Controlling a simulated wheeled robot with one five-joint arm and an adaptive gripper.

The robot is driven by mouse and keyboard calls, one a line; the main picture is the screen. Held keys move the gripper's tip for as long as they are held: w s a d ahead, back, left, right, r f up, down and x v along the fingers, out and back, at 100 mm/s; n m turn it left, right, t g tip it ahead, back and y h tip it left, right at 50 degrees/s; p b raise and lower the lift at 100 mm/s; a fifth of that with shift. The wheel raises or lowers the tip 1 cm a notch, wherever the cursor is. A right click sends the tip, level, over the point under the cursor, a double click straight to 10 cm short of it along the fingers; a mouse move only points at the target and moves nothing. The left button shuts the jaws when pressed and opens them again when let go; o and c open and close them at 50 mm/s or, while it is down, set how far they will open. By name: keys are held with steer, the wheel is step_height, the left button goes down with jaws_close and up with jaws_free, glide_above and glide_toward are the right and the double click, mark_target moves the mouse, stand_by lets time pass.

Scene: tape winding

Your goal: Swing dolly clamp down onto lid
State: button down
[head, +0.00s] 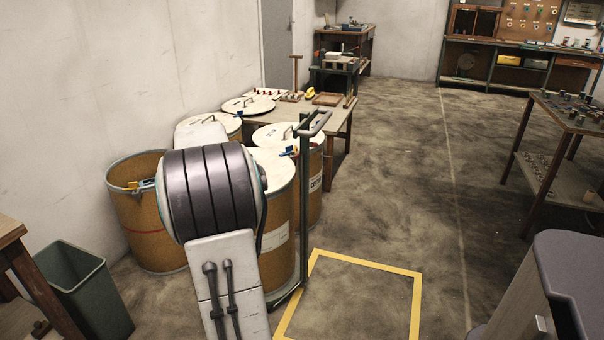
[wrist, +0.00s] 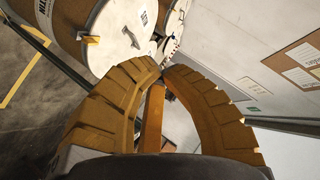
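The dolly's dark green upright (head: 304,215) and its grey handle (head: 314,125) stand beside the front drum (head: 275,225), which has a pale lid (head: 268,168). A small blue fitting (head: 289,150) shows by the upright near the lids; I cannot tell for certain that it is the clamp. In the wrist view, a drum with a white lid (wrist: 125,30) has a yellow fitting (wrist: 90,39) at its edge. My gripper (wrist: 162,72) has its two ribbed fingertips together, apart from that lid. An orange strip shows between the fingers, and I cannot identify it. My arm hides the gripper in the head view.
An open drum (head: 145,225) stands at the left by the wall. More lidded drums (head: 215,122) and a wooden table (head: 335,118) stand behind. A green bin (head: 88,290) is at lower left. Yellow tape (head: 345,258) marks a clear floor square.

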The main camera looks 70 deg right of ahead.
steer(key=s+d+f+m+g+h+b, duration=0.1)
steer(key=s+d+f+m+h+b, duration=0.1)
steer(key=s+d, duration=0.4)
steer(key=s+d+f+m+g+h+b, duration=0.1)
steer(key=s+d+f+m+h+b, duration=0.2)
steer(key=d, duration=0.9)
steer(key=s+d+f+m+g+h+b, duration=0.1)
steer(key=s+d+f+m+h+b, duration=0.1)
steer(key=s+d+f+m+b, duration=0.3)
steer(key=s+d+f+b, duration=0.1)
steer(key=s+d+f, duration=0.3)
steer(key=shift+s+d+m+g, duration=0.3)
steer(key=shift+m, duration=0.1)
